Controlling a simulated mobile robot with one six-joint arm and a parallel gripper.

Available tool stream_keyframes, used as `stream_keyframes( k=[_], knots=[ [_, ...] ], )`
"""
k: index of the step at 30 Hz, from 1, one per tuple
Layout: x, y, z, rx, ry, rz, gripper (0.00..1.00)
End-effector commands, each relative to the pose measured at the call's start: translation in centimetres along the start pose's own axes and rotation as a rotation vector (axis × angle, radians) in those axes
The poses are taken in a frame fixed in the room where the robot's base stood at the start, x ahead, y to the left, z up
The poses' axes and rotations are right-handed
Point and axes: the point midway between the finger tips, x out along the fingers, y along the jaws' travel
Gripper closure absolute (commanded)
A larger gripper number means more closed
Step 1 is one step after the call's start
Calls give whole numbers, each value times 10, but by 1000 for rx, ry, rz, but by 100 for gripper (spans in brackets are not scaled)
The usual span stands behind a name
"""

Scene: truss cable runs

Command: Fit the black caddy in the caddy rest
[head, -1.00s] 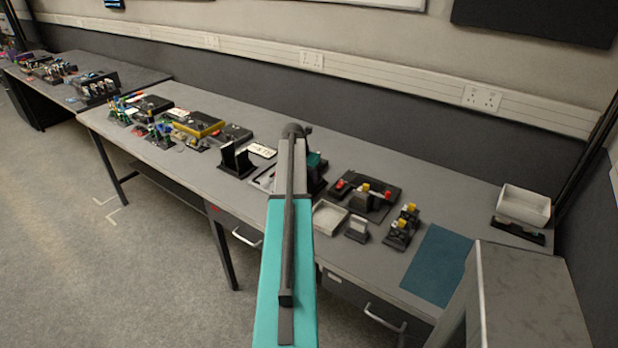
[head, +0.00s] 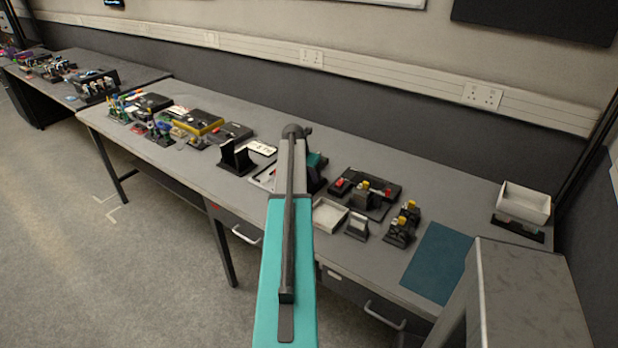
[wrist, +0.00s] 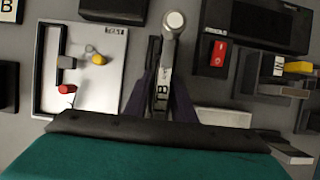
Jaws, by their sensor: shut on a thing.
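In the head view my own arm hides the fingers and the held piece. I cannot pick out the caddy rest with certainty. A black upright stand (head: 237,158) is left of my arm.
A white test panel (wrist: 100,75) with red and yellow knobs lies left of my gripper. A black unit with a red switch (wrist: 218,52) is to its right. An open pale tray (head: 328,214) and a blue mat (head: 436,263) lie right of my arm. The mat is clear.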

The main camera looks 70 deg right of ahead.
Motion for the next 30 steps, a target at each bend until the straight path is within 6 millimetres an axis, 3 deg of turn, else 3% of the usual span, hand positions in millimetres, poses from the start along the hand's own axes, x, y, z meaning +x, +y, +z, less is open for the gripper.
stream_keyframes(
  k=[26,27,30],
  knots=[
    [6,0,-2,0,-1,0,100],
    [6,0,-2,0,-1,0,73],
    [6,0,-2,0,-1,0,57]
  ],
)
